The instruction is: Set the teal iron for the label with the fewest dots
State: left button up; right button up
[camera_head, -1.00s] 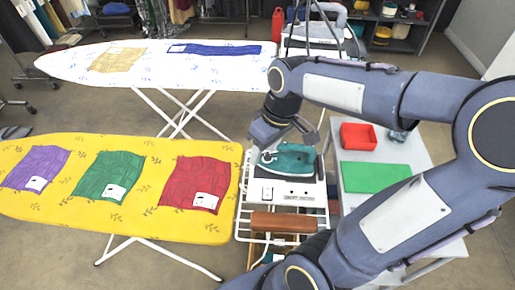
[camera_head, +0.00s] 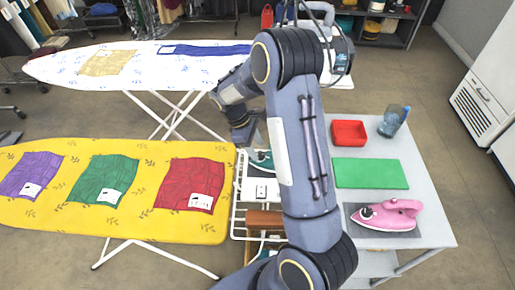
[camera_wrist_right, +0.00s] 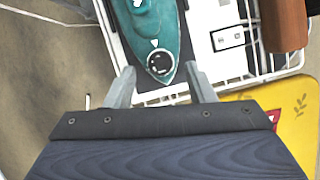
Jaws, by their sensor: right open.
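The teal iron (camera_head: 262,157) rests on a white station left of the grey table, mostly hidden behind my right arm. In the right wrist view the teal iron (camera_wrist_right: 147,28) shows its pointed end, with a dark round dial (camera_wrist_right: 159,62) and a white triangle mark. My right gripper (camera_head: 245,142) is open. Its fingertips (camera_wrist_right: 160,78) lie on either side of the iron's tip, apart from it. Purple (camera_head: 30,172), green (camera_head: 100,174) and red (camera_head: 187,178) cloths lie on the yellow board, each with a white label; dots are too small to count. My left gripper is out of view.
A white ironing board (camera_head: 60,71) stands behind. A brown-handled item (camera_head: 264,220) is below the station.

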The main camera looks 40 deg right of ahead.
jog(key=shift+x, duration=0.95)
jog(key=c, duration=1)
jog(key=shift+m, duration=0.4)
jog(key=m, duration=0.2)
jog(key=m+y, duration=0.1)
jog(key=m+g+y, duration=0.1)
jog(key=m, duration=0.1)
jog(key=shift+w+d+m+b, duration=0.1)
jog(key=shift+d+m+b, duration=0.2)
jog(key=shift+b, duration=0.1)
jog(key=m+y, duration=0.2)
jog(key=m, duration=0.3)
jog(key=shift+d+b, duration=0.15)
jog(key=shift+b, duration=0.15)
jog(key=shift+m, duration=0.4)
jog(key=o, duration=1)
